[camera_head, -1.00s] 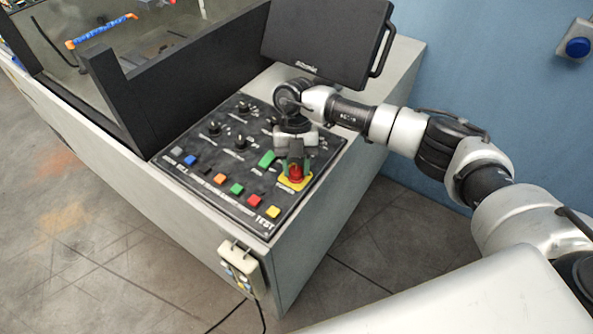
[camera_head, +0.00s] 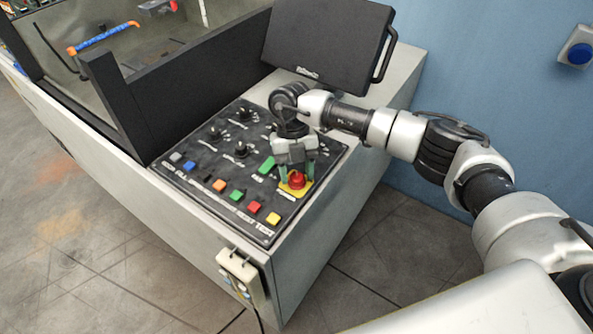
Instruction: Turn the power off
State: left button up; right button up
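A black control panel (camera_head: 213,212) lies on top of the grey bench, with knobs and a row of coloured buttons. A red mushroom button (camera_head: 297,180) on a yellow square base (camera_head: 288,190) is at the panel's right side. My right gripper (camera_head: 297,177) points down over this red button. Its two greenish fingers are spread, one on each side of the red cap; whether they touch it I cannot tell. My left gripper is not in view.
A dark monitor (camera_head: 328,45) with a side handle stands behind the panel, close to my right arm. A pendant box (camera_head: 241,276) hangs on the bench front. A blue button (camera_head: 579,53) is on the wall. The floor in front is clear.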

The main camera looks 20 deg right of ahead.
jog(key=shift+o, duration=0.6)
jog(key=shift+w+r, duration=0.1)
jog(key=shift+r, duration=0.15)
jog(key=b+v, duration=0.2)
jog(key=v, duration=0.8)
jog(key=shift+b, duration=0.4)
jog(key=shift+d, duration=0.15)
